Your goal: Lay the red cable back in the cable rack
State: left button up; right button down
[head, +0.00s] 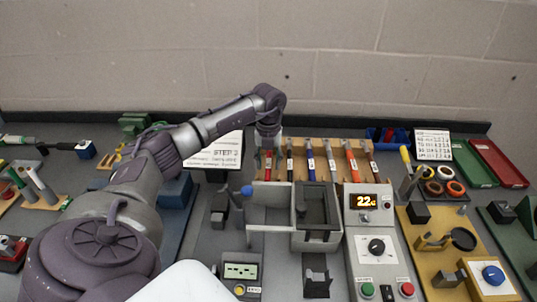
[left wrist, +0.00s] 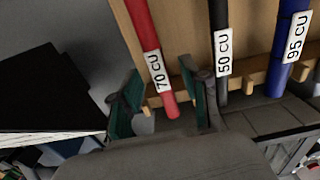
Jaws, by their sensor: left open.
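The red cable (left wrist: 146,45), labelled 70 CU, lies in the leftmost place of the wooden cable rack (left wrist: 185,28). Its lower end hangs past a small peg at the rack's lower edge. My left gripper (left wrist: 161,100) is open, with one green-padded finger on each side of the cable's lower end. I cannot tell whether either finger touches it. In the head view the red cable (head: 268,162) shows just below my left gripper (head: 268,143), at the left end of the rack (head: 300,163). My right gripper is not in view.
A black cable (left wrist: 221,50) labelled 50 CU and a blue cable (left wrist: 290,45) labelled 95 CU hang close to the right. Below the rack stand a grey fixture (head: 318,240) and a control box reading 22 (head: 363,220). A step sheet (head: 222,152) stands left.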

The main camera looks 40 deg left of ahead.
pick_arm(q)
jog(key=shift+r+p, duration=2.35)
jog(key=shift+r, duration=1.05)
